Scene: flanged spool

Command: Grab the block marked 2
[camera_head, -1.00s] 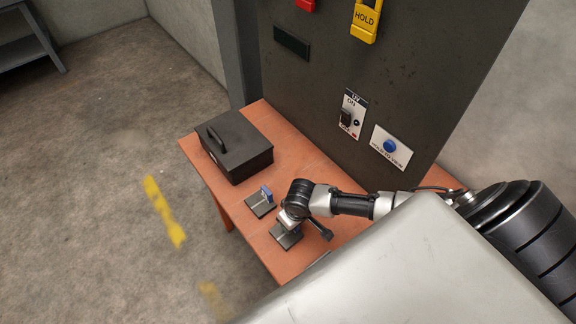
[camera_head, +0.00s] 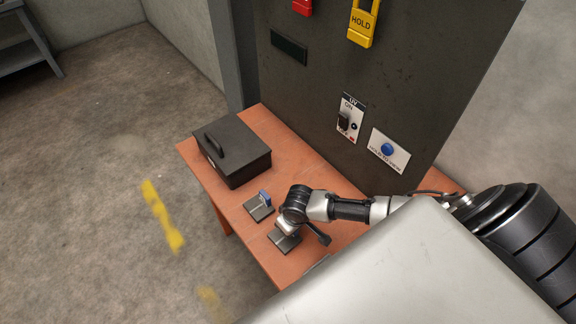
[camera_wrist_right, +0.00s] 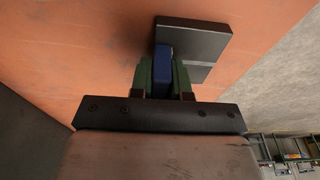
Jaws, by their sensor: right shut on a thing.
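My right gripper (camera_wrist_right: 162,80) is shut on a blue block (camera_wrist_right: 162,62) in the wrist view, with a green finger on each side of it. The block stands over a dark stand (camera_wrist_right: 208,42) on the orange table. In the head view my right gripper (camera_head: 284,232) is down at the nearer dark stand (camera_head: 279,243), and its block is hidden by the wrist. Another blue block (camera_head: 265,197) stands upright on a second dark stand (camera_head: 256,211) beside it. No number can be read on either block. My left gripper is not in view.
A black lidded box (camera_head: 240,166) with a handle sits on the table (camera_head: 310,163) beyond the stands. A dark upright panel (camera_head: 310,95) with a switch plate (camera_head: 350,118), a blue button (camera_head: 388,149) and a yellow HOLD tag (camera_head: 362,25) rises behind the table.

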